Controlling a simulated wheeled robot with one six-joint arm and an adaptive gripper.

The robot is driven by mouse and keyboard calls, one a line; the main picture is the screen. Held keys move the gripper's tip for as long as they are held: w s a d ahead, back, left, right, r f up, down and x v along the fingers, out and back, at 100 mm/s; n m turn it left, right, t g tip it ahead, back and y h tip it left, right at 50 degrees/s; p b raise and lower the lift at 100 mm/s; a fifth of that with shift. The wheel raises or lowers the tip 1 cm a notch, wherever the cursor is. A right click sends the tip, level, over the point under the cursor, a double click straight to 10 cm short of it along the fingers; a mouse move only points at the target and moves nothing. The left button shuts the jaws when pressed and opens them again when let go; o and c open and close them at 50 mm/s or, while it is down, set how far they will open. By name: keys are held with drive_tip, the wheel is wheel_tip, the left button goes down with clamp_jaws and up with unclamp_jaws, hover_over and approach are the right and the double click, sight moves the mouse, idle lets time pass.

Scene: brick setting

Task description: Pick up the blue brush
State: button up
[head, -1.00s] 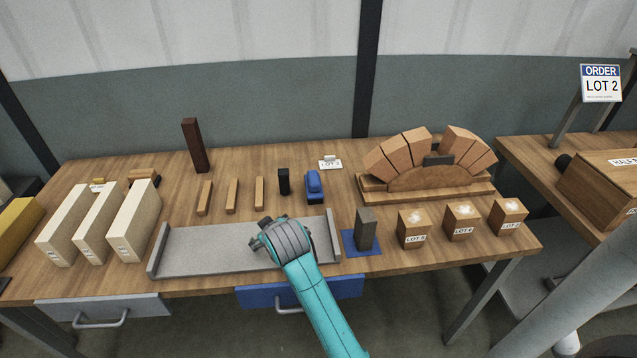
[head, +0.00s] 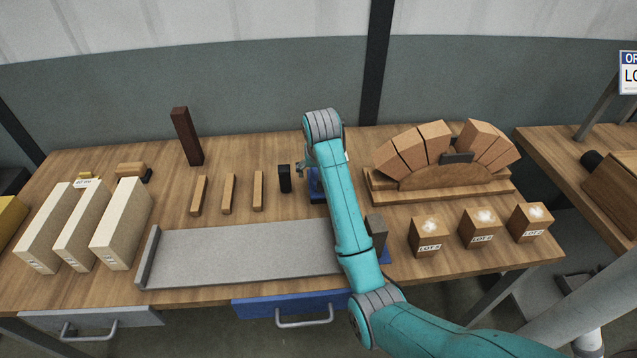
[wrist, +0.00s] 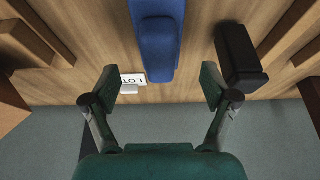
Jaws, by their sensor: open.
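The blue brush (head: 315,186) lies on the wooden bench, mostly hidden behind my arm in the head view. In the wrist view the blue brush (wrist: 157,40) extends from the top edge, its near end pointing toward the space between my fingers. My gripper (wrist: 159,83) is open and empty, one finger on each side of the brush's line. The fingers look above the bench; their exact height is unclear. In the head view my gripper is largely hidden by my arm.
A black block (head: 284,178) stands close beside the brush, also seen in the wrist view (wrist: 238,55). A small lot card (wrist: 132,80) lies on its other side. Thin wooden strips (head: 258,190), a grey tray (head: 240,250) and a brick arch (head: 440,170) are nearby.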

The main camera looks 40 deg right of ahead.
drive_tip(key=shift+x, duration=2.85)
drive_tip(key=c, duration=1.4)
drive_tip(key=shift+o, duration=0.2)
wheel_tip(320, 180, up, 10)
drive_tip(key=shift+r, duration=0.1)
